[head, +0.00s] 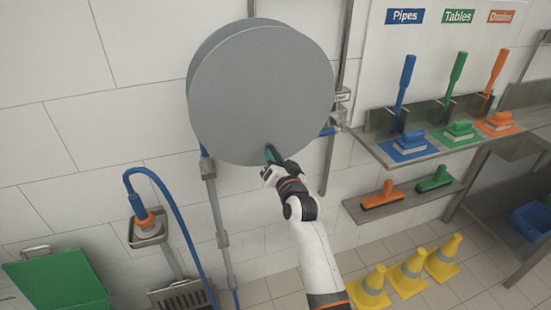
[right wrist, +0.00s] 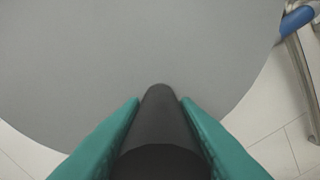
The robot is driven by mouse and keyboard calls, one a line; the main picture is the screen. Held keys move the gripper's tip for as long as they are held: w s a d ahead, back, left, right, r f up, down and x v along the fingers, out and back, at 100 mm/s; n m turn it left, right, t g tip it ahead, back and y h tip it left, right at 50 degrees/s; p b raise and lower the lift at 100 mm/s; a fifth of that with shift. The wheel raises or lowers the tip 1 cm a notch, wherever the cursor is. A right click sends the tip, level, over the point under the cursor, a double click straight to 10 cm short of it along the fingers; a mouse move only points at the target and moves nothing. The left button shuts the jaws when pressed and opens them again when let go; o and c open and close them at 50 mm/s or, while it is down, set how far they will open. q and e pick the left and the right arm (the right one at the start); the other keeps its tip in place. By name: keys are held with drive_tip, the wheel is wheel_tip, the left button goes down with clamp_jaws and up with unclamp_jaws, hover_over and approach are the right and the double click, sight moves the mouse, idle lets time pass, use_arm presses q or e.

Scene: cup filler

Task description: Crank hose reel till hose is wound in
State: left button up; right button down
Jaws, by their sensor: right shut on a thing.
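The hose reel (head: 262,90) is a large grey disc on the tiled wall, and its face fills most of the right wrist view (right wrist: 150,50). The dark crank handle (right wrist: 160,130) stands out from the disc near its bottom edge. My right gripper (head: 271,153) is at the bottom of the disc, its teal fingers on both sides of the handle and shut on it. The blue hose (head: 185,222) hangs below the reel at the left, looping up and over to a blue and orange nozzle (head: 140,207) in a wall holder. My left gripper is not in view.
Right of the reel, a steel shelf (head: 435,152) holds blue, green and orange brushes, with a lower shelf (head: 405,205) under it. Several yellow cones (head: 407,276) stand on the floor. Vertical pipes (head: 217,215) run beside the reel.

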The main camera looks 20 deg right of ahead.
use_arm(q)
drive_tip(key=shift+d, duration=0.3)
use_arm(e)
drive_tip(key=shift+a, duration=0.1)
drive_tip(key=c, duration=1.1)
unclamp_jaws()
drive_tip(key=shift+a, duration=0.1)
drive_tip(key=shift+s+f, duration=0.1)
drive_tip(key=shift+s, duration=0.25)
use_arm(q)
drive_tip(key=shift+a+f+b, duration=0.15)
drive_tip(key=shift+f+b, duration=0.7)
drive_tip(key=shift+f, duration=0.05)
use_arm(e)
drive_tip(key=s, duration=1.1)
drive_tip(key=shift+s+d, duration=0.15)
drive_tip(key=shift+d, duration=0.1)
